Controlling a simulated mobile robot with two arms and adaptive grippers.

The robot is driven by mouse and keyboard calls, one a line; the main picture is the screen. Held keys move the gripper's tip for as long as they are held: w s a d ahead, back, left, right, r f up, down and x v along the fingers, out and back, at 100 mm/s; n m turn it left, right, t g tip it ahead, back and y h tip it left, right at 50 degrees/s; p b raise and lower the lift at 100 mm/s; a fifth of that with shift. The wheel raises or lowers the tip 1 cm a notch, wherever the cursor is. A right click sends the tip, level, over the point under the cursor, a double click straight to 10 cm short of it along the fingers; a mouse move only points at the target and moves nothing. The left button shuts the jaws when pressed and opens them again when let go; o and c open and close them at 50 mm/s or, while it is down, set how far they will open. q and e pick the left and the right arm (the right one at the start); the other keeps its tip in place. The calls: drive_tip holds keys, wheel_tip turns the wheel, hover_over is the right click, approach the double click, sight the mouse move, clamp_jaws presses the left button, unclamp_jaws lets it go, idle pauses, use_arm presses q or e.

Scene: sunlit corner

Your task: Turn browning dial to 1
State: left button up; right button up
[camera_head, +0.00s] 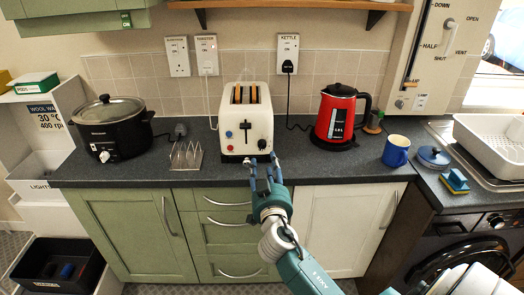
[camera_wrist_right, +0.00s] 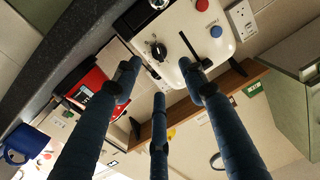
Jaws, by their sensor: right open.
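The cream toaster (camera_head: 246,116) stands on the dark worktop, with a black lever and red and blue buttons on its front. Its browning dial (camera_head: 262,144) is a small dark knob low on the right of the front face. In the right wrist view the dial (camera_wrist_right: 155,49) shows as a black knob with markings too small to read. My right gripper (camera_head: 263,166) is open and empty, just in front of the toaster and below the dial. In the wrist view its blue fingers are spread, with the dial between two tips, apparently untouched. My left gripper is not in view.
A red kettle (camera_head: 336,116) stands to the right and a metal toast rack (camera_head: 186,156) to the left. A black slow cooker (camera_head: 112,128) is further left. A blue mug (camera_head: 396,151) stands on the right. The worktop between toaster and kettle is mostly clear.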

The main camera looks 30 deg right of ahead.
sight(263, 148)
drive_tip(key=p+x, duration=0.2)
drive_tip(key=x, duration=0.6)
drive_tip(key=shift+w+d, duration=0.1)
drive_tip(key=shift+w, duration=0.2)
drive_tip(key=shift+w+d, duration=0.25)
drive_tip(key=shift+w, duration=0.1)
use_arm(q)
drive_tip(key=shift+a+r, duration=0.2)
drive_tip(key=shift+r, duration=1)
use_arm(e)
drive_tip(key=c, duration=0.8)
clamp_jaws()
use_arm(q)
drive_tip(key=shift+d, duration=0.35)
